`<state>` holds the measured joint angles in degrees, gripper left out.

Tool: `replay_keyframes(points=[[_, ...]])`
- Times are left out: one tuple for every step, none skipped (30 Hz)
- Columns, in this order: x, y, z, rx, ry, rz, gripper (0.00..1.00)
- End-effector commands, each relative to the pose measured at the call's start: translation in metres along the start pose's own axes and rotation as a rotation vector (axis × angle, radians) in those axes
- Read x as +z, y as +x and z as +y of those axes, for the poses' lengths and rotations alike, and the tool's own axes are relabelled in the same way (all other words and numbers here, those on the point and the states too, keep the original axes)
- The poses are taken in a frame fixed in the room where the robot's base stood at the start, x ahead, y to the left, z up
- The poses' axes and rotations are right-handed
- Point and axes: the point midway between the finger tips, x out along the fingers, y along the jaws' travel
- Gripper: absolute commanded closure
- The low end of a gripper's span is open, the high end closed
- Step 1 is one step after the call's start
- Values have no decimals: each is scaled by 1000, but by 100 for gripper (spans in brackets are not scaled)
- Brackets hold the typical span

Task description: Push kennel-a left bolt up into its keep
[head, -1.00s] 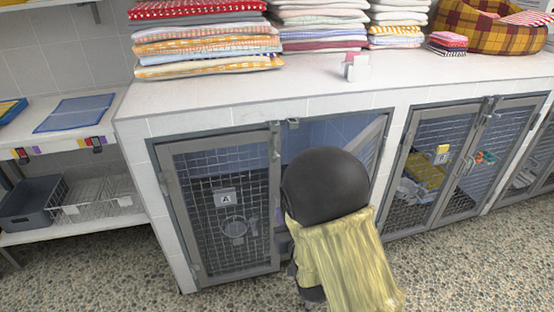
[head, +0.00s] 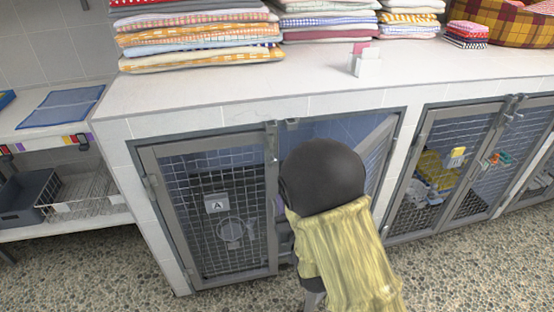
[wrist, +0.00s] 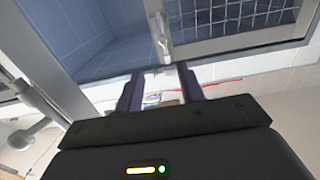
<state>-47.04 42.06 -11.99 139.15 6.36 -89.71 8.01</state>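Kennel A's left door (head: 208,220) looks closed, with a mesh panel and an "A" tag. Its left bolt (head: 272,142) is a small metal fitting at the top of the door's free edge. A small metal keep (head: 292,122) sits on the frame's top rail. The right door (head: 377,150) stands open. My arm hides the gripper in the head view. In the wrist view my gripper (wrist: 162,80) is open, two dark fingers apart.
Folded towels (head: 200,40) and a small card holder (head: 365,62) are on the white counter (head: 230,92). A second kennel (head: 450,165) is at right and a shelf with baskets (head: 85,195) at left. Speckled floor in front is clear.

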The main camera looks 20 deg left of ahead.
Motion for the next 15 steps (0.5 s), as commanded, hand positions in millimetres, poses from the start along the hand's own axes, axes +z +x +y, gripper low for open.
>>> replay_keyframes(points=[[0,0,-2,-3,0,0,62],[0,0,-2,-4,0,0,62],[0,0,-3,-5,0,0,62],[0,1,-3,-5,0,0,62],[0,2,-3,-5,0,0,62],[0,4,-2,-4,0,0,62],[0,6,-2,-3,0,1,62],[0,8,-1,-2,0,1,62],[0,12,-1,-1,0,2,62],[0,16,0,-1,0,1,62],[0,20,0,0,0,1,62],[0,25,0,0,0,2,62],[0,30,1,1,0,1,62],[0,35,1,2,-1,2,62],[0,41,1,2,-1,2,62]])
